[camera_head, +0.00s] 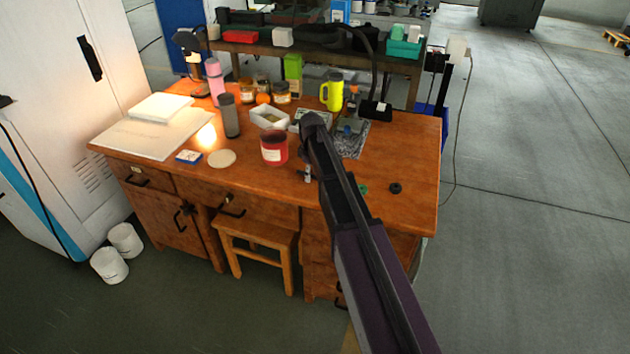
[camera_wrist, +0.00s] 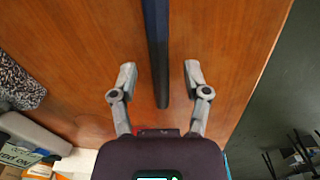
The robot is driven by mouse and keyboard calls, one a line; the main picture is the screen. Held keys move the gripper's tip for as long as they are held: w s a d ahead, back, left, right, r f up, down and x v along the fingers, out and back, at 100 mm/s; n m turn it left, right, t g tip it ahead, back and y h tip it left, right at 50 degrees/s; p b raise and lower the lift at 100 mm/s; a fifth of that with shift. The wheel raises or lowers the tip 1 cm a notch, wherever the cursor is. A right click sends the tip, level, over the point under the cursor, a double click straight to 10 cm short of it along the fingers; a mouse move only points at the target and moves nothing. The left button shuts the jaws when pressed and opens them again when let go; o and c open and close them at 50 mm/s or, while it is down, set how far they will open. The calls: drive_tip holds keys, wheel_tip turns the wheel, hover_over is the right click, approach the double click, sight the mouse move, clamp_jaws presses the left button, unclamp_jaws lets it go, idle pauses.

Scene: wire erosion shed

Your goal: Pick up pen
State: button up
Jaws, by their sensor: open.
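My gripper (camera_wrist: 160,68) is open in the wrist view, its two grey fingers spread above the brown desktop. A long dark bar (camera_wrist: 158,45), blue higher up and black at its lower end, runs from the top edge down between the fingers without visible contact with either. It looks like the pen, but I cannot be sure. Its upper end is out of frame. In the head view my arm reaches over the wooden desk (camera_head: 420,165) and hides part of the top. I cannot make out a pen or the fingers clearly there.
A red jar (camera_head: 274,148), a white tray (camera_head: 288,123) and a yellow mug (camera_head: 332,93) stand left of and behind my arm. A speckled mat (camera_head: 352,152) lies to its right. A black ring (camera_head: 395,188) lies near the front right. The desk's right edge is clear.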

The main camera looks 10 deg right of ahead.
sight(312, 174)
idle(0.5)
clamp_jaws()
drive_tip(key=shift+r, duration=0.2)
wheel_tip(312, 174, up, 4)
drive_tip(key=p, duration=0.4)
drive_tip(key=shift+f, duration=0.1)
drive_tip(key=s+p, duration=0.1)
drive_tip(key=s, duration=1.5)
drive_tip(key=shift+d+r, duration=0.15)
drive_tip(key=shift+r, duration=0.25)
